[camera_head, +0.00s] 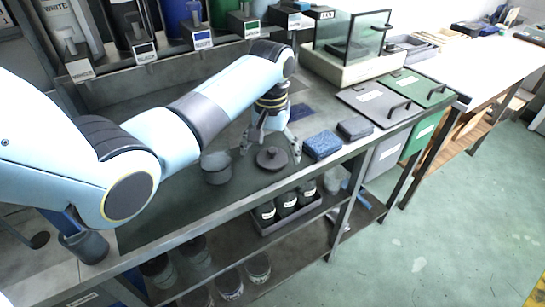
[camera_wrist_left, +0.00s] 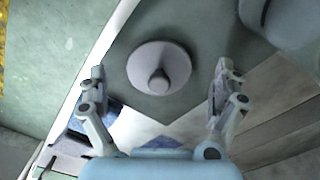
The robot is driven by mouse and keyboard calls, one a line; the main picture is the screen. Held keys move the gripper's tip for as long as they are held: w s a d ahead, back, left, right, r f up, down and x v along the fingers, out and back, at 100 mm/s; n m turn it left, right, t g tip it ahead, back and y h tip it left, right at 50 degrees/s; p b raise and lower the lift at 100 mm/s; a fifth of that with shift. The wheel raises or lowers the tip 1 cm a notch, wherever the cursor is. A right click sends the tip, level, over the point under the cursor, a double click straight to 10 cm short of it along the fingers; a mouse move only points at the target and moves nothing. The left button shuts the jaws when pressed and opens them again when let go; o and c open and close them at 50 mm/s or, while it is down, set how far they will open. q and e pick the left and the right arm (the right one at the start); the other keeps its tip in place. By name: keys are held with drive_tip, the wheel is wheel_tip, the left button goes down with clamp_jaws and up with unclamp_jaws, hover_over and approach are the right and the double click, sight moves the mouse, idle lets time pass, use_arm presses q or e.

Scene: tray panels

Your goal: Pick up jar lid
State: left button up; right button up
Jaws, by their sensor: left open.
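The jar lid (camera_head: 271,158) is a dark round disc with a small knob on top. It lies flat on the dark mat near the front of the bench. In the left wrist view the lid (camera_wrist_left: 159,68) lies ahead of and between the fingers, knob towards the camera. My left gripper (camera_head: 270,150) is open above the lid, its fingers spread to either side; it also shows in the left wrist view (camera_wrist_left: 158,86). The fingers look apart from the lid. A dark open jar (camera_head: 216,168) stands to the left of the lid. My right gripper is not in view.
Blue (camera_head: 322,145) and dark (camera_head: 355,128) folded pads lie right of the lid. A glass-sided balance case (camera_head: 352,45) and lidded bins (camera_head: 385,100) stand further right. Labelled containers (camera_head: 185,20) line the back. The bench's front edge is close to the lid.

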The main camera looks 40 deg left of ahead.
use_arm(q)
drive_tip(key=shift+f, duration=0.85)
drive_tip(key=c, duration=1)
drive_tip(key=shift+c, duration=0.4)
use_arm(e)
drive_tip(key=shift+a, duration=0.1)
use_arm(q)
drive_tip(key=shift+r, duration=0.1)
